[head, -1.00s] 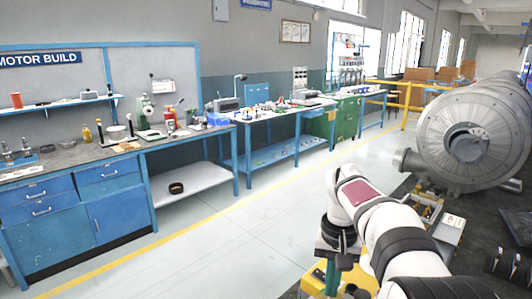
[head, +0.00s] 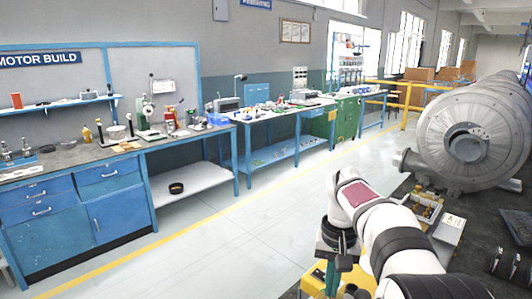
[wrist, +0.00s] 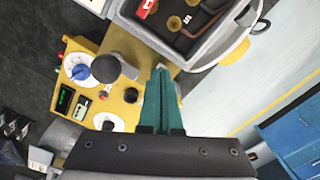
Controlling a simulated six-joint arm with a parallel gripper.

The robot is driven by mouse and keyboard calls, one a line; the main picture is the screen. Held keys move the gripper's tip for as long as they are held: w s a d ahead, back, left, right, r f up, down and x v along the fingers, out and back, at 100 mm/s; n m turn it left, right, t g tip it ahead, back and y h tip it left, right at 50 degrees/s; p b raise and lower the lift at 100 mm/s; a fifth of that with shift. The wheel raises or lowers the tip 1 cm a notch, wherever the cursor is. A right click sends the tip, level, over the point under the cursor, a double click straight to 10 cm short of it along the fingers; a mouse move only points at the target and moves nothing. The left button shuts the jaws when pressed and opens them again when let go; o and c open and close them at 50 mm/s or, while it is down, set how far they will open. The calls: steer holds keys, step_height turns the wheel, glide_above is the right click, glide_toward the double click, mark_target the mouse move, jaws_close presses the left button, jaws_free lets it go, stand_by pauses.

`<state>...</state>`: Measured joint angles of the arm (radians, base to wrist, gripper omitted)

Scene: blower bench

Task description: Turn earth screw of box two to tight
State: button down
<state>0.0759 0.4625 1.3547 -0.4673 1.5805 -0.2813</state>
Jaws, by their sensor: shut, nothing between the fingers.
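My gripper (wrist: 163,98) shows in the wrist view as two teal fingers pressed together, with nothing between them. It points towards the edge of a yellow panel (wrist: 125,112) and lies below an open grey box (wrist: 212,55). Inside that box are round brass-coloured parts (wrist: 175,23) and a red piece with a white mark (wrist: 147,8). I cannot tell whether this is box two, or which part is its earth screw. In the head view my arm hides much of the area around the yellow panel (head: 313,280).
The yellow panel carries a blue knob (wrist: 81,72) on a white dial, a black ball-shaped knob (wrist: 106,66) and a small green display (wrist: 64,99). A large grey blower (head: 455,110) stands at right. Blue workbenches (head: 110,205) line the wall; the floor between is clear.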

steer(key=shift+d, duration=0.35)
stand_by(0.3)
steer(key=shift+s+a+r, duration=0.1)
steer(key=shift+s, duration=0.3)
step_height(320, 180, up, 6)
steer(key=shift+f, duration=0.1)
steer(key=s+a+f+m, duration=0.1)
steer(key=s+a+f, duration=0.1)
steer(key=s, duration=0.8)
steer(key=s+a+f+y, duration=0.1)
steer(key=s+a+f, duration=0.2)
steer(key=s, duration=0.7)
steer(key=s+a+f+m, duration=0.1)
steer(key=s+f, duration=0.3)
steer(key=s, duration=0.6)
steer(key=shift+a+f+m+y, duration=0.15)
steer(key=shift+a+m+y, duration=0.2)
steer(key=shift+a, duration=0.3)
